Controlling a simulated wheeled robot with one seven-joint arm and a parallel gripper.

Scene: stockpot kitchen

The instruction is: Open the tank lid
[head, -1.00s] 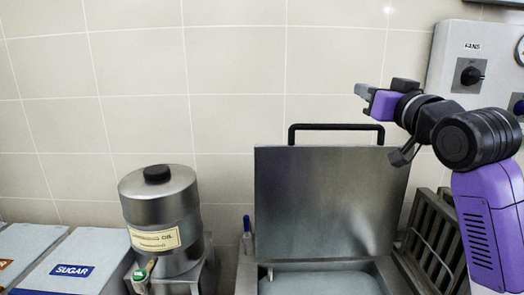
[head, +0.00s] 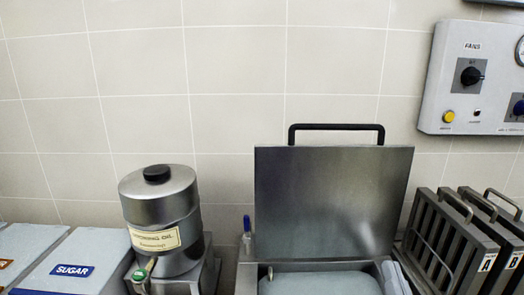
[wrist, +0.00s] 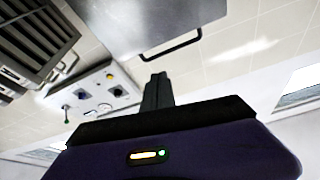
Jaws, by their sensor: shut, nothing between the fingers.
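The tank lid (head: 333,200) is a grey metal panel with a black bar handle (head: 336,127) on its top edge. It stands raised, close to upright, behind the tank (head: 247,277), whose opening shows below it. In the wrist view the lid (wrist: 150,15) is at the top, with its handle (wrist: 172,46) near the middle. My gripper (wrist: 158,78) shows in the wrist view with its fingers together and nothing between them. It is apart from the handle. My arm and gripper are not in the head view now.
A cooking oil canister (head: 160,215) stands left of the tank, and a sugar bin (head: 65,268) is farther left. Slatted racks (head: 445,240) stand to the right. A fan control panel (head: 470,80) is on the tiled wall.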

